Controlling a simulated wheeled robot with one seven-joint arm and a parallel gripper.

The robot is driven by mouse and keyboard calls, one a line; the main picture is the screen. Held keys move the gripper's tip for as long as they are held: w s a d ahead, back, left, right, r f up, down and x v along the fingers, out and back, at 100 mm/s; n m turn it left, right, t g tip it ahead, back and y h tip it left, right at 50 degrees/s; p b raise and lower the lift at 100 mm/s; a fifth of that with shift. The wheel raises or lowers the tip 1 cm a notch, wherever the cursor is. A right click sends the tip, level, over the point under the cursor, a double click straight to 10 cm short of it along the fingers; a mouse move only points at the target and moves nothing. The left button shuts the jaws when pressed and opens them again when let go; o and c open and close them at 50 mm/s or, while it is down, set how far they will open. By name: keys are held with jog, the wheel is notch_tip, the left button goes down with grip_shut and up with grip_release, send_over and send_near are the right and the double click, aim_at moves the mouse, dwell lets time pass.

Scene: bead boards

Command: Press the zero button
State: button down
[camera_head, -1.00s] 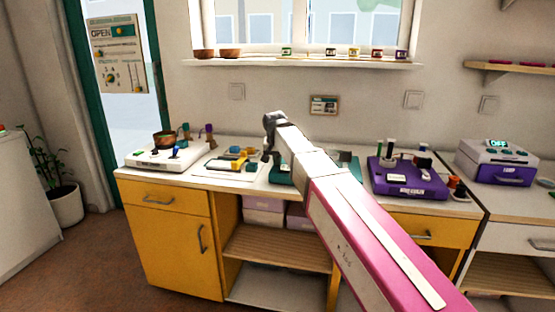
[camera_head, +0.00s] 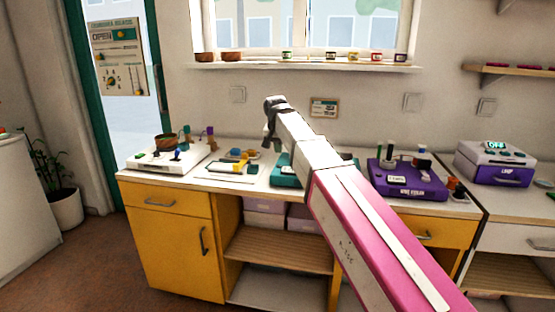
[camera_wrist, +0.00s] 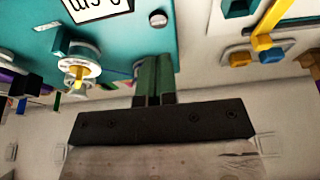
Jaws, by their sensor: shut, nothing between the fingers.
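A teal device (camera_head: 283,172) stands on the counter, partly hidden behind my arm. In the wrist view the teal device (camera_wrist: 190,48) shows an upside-down white label (camera_wrist: 97,8), a dial with a yellow pointer (camera_wrist: 78,72), a round grey button (camera_wrist: 158,18) and another small round part (camera_wrist: 140,68) close to my fingers. I cannot read which of these is the zero button. My gripper (camera_wrist: 153,62) is shut and empty, its green fingers overlapping the device's edge in this view. In the head view my gripper (camera_head: 269,140) hangs above the counter by the teal device; contact cannot be told.
A tray with yellow and blue pieces (camera_head: 240,153) lies left of the teal device. A white board with a bowl (camera_head: 165,142) is further left. A purple device (camera_head: 405,185) stands right, and a white-and-purple box (camera_head: 490,165) far right.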

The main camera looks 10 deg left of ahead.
jog(key=v, duration=0.7)
jog(key=shift+r, duration=0.15)
jog(key=shift+a, duration=0.15)
